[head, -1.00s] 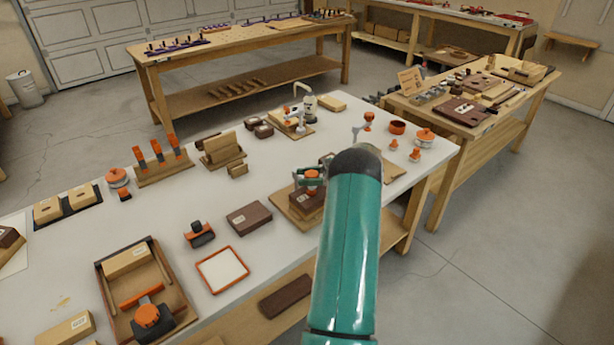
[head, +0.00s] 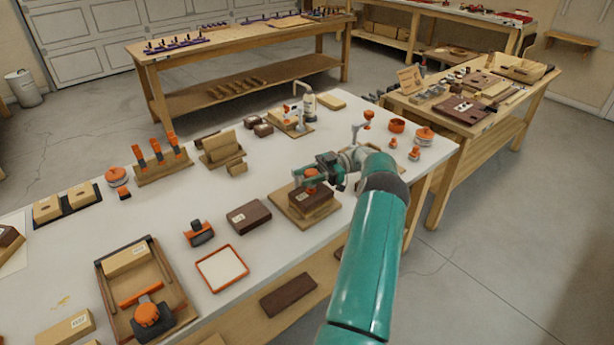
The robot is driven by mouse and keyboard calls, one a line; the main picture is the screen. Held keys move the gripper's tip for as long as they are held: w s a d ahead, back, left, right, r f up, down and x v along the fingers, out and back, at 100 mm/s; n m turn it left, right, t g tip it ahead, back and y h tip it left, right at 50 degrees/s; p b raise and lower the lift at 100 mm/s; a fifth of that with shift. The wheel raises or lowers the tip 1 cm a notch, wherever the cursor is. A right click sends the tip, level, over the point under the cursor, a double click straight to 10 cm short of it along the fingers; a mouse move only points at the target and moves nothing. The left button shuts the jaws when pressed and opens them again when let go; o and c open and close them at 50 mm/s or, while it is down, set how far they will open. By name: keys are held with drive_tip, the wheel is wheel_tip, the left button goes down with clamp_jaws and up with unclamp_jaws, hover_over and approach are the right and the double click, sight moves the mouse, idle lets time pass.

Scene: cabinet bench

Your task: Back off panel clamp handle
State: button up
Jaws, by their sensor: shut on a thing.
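The clamp's orange handle (head: 311,175) stands above a dark brown block (head: 308,198) on a light wooden base board (head: 292,214), near the front edge of the white bench. My gripper (head: 312,179) reaches in from the right, lying roughly level, and is shut on the orange handle. The green fingers and wrist partly hide the handle and the clamp body behind it. The handle's lower part and its exact turn are too small to tell.
A dark block (head: 249,217) and an orange-rimmed tray (head: 222,269) lie to the left. A white-and-grey clamp fixture (head: 307,103) stands behind. Orange pieces (head: 414,153) sit at the right end.

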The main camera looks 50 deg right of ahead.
drive_tip(key=shift+a, duration=0.1)
drive_tip(key=o, duration=1)
drive_tip(key=shift+c, duration=0.2)
drive_tip(key=shift+d, duration=0.25)
